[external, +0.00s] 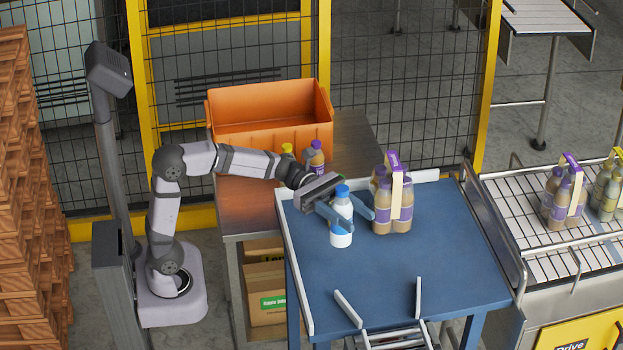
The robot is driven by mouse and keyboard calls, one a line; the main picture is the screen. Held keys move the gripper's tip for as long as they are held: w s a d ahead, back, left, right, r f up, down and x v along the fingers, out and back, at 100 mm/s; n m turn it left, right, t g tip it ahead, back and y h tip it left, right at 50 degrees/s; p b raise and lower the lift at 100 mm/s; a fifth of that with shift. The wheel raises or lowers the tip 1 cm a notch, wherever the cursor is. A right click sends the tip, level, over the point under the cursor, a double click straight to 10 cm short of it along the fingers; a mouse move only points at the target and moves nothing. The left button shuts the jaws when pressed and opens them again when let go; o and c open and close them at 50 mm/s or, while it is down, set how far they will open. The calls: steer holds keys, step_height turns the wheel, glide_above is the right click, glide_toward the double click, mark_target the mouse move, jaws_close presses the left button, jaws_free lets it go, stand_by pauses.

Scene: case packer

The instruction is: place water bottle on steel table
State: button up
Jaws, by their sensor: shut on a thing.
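The water bottle (341,231) is clear and white with a blue cap. It is upright over the blue table (400,275), toward its left side. I cannot tell whether its base touches the blue surface. My gripper (345,212) reaches in from the left and is shut on the bottle, with a finger on either side below the cap. The steel table (233,222) stands to the left of and behind the blue table. Its top is partly hidden by the crate and my arm.
An orange crate (265,138) stands on the steel table, with purple-capped (317,156) and yellow-capped (287,149) bottles in front. A purple-handled bottle pack (393,205) stands right of my gripper. Pale guide rails (293,262) edge the blue table. A roller conveyor (540,255) carries more packs.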

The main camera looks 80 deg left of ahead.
step_height(320, 180, up, 9)
steer(key=w+a+n+t+y+b, duration=0.1)
steer(key=a+n+t+y+b, duration=0.15)
steer(key=a, duration=0.95)
steer(key=w+a+f+n+t+y+b, duration=0.1)
steer(key=a+n+t+y, duration=0.25)
steer(key=a, duration=0.75)
steer(key=w+a+n+t+y+b, duration=0.15)
steer(key=a+y, duration=0.25)
steer(key=a, duration=0.8)
steer(key=s+a+n+y+b, duration=0.2)
steer(key=s+a+n+y, duration=0.4)
steer(key=s+a, duration=0.8)
steer(key=s+a+n+y+b, duration=0.2)
steer(key=s+a+n+y, duration=0.2)
steer(key=s+a+y, duration=0.95)
steer(key=w+a+f+h, duration=0.1)
steer(key=a+f+h, duration=0.1)
steer(key=f, duration=1.7)
steer(key=w+a+f+h+p, duration=0.1)
steer(key=w+f+h, duration=0.1)
steer(key=f, duration=1.7)
steer(key=shift+a+g+h, duration=0.35)
steer(key=shift+g+h, duration=0.1)
steer(key=shift+h, duration=0.2)
steer(key=shift+f, duration=0.1)
